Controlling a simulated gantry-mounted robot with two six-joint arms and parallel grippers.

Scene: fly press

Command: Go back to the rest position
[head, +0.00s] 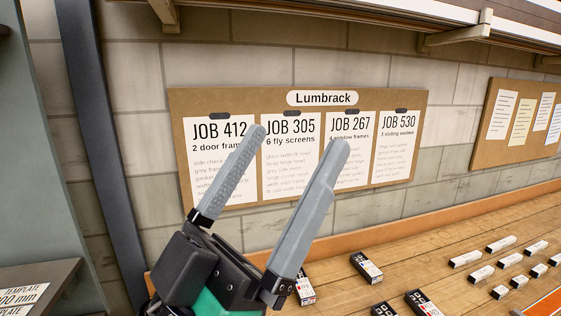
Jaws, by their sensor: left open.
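My left gripper (298,139) rises from the bottom of the head view with its two grey fingers pointing up. The fingers are spread apart and nothing is between them. They stand in front of the job board (422,128) and cover parts of the JOB 412, JOB 305 and JOB 267 sheets. My right gripper is not in view.
A wooden bench (425,243) runs along the wall at the lower right. Black boxes with labels (367,267) and several small white boxes (465,259) lie on it. A shelf (400,22) hangs above. A dark post (100,130) stands at left.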

